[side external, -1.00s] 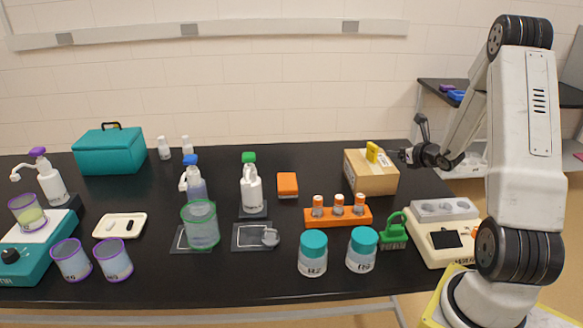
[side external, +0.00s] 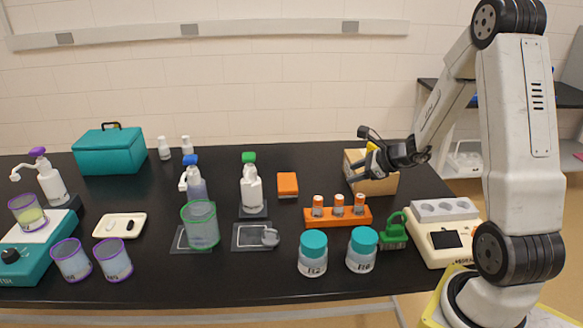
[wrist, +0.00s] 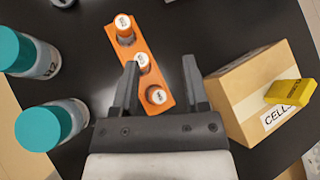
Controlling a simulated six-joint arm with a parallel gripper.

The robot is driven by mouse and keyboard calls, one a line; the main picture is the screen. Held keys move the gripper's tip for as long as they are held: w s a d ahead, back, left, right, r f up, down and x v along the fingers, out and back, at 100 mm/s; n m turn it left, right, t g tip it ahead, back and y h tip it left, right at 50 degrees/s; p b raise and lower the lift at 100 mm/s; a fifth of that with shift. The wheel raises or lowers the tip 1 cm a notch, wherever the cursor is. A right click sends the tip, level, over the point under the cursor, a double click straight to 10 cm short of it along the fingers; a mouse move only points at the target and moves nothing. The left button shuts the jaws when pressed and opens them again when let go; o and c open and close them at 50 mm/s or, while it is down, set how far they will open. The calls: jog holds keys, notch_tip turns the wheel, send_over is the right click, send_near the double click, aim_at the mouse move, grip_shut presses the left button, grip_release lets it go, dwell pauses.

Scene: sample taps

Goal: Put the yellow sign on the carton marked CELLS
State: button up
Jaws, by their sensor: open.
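The carton (side external: 384,187) is a brown cardboard box at the back right of the black bench. In the wrist view the carton (wrist: 243,92) shows a white label reading CELLS. The yellow sign (wrist: 290,91) lies on the carton's top, beside the label and partly over the pale tape strip. In the side view only a bit of the yellow sign (side external: 371,147) shows behind my gripper. My gripper (side external: 361,166) is in front of the carton from that camera, hiding part of it. In the wrist view my gripper (wrist: 160,72) is open and empty, left of the carton.
An orange rack (side external: 338,217) with three orange-capped tubes stands in front of the carton and below my open fingers in the wrist view. An orange box (side external: 287,185) sits left of the carton.

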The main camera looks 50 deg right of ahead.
jog(key=s+a+n+g+h, duration=0.1)
jog(key=s+a+n+g, duration=0.2)
jog(key=a+n, duration=0.8)
jog(key=s+a+n+g+h, duration=0.1)
jog(key=s+a+n+g, duration=0.3)
jog(key=a+n, duration=0.7)
jog(key=s+n, duration=0.2)
jog(key=n, duration=0.6)
jog(key=shift+r+g, duration=0.3)
jog(key=shift+r, duration=0.05)
